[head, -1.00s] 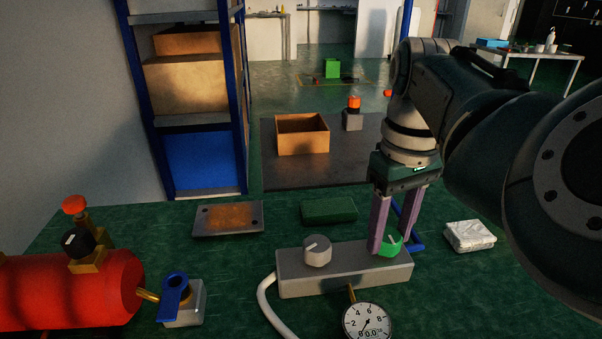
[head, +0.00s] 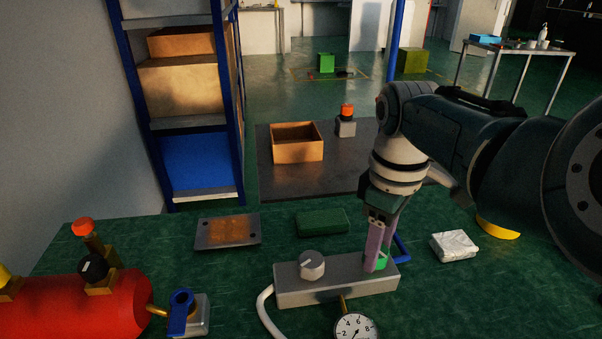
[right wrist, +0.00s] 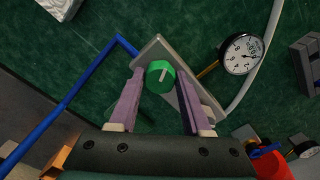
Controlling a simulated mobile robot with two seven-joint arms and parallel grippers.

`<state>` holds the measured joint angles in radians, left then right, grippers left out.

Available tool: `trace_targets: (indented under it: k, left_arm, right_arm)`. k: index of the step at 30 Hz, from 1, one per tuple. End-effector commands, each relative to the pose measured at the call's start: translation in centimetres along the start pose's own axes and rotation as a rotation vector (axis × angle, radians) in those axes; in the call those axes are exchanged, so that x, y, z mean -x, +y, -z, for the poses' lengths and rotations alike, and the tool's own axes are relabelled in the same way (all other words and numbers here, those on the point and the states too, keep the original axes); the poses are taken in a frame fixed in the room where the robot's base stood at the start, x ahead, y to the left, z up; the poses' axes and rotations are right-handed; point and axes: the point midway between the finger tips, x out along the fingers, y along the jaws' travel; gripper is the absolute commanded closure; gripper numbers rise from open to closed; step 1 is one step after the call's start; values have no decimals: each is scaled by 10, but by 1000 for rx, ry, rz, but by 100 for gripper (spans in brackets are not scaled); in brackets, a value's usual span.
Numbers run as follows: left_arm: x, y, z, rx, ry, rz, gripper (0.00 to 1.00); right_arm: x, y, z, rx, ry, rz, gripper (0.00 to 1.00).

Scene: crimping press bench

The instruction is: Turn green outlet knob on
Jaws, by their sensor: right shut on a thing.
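The green outlet knob (head: 381,262) sits on the right end of a grey metal block (head: 330,288), mostly hidden by my fingers in the head view. The right wrist view shows the round top of the green knob (right wrist: 160,74) with a pale pointer line. My right gripper (head: 375,262) reaches down from above, its purple fingers shut on the knob's sides. The right gripper's fingers (right wrist: 160,80) stand on both sides of the knob in the right wrist view. A pale grey knob (head: 312,264) sits on the block's left part. My left gripper is not in view.
A dial gauge (head: 356,328) is in front of the block, and a white hose (head: 265,308) curves from its left end. A red tank (head: 80,305) and blue-handled valve (head: 182,305) are at left. A white packet (head: 454,246) lies at right.

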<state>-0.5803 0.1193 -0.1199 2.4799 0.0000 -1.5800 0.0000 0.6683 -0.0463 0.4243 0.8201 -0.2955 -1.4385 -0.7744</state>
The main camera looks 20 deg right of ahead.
Motion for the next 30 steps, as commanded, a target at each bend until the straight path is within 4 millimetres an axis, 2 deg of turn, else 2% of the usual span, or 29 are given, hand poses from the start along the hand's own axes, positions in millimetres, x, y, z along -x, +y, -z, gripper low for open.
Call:
trace_targets:
  k: [1, 9, 30]
  left_arm:
    - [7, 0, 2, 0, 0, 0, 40]
    - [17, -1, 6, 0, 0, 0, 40]
    - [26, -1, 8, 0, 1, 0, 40]
  right_arm:
    - [4, 1, -1, 44, -3, -1, 100]
    - [2, 1, 0, 301, -2, 0, 100]
    - [1, 1, 2, 921, 1, -1, 100]
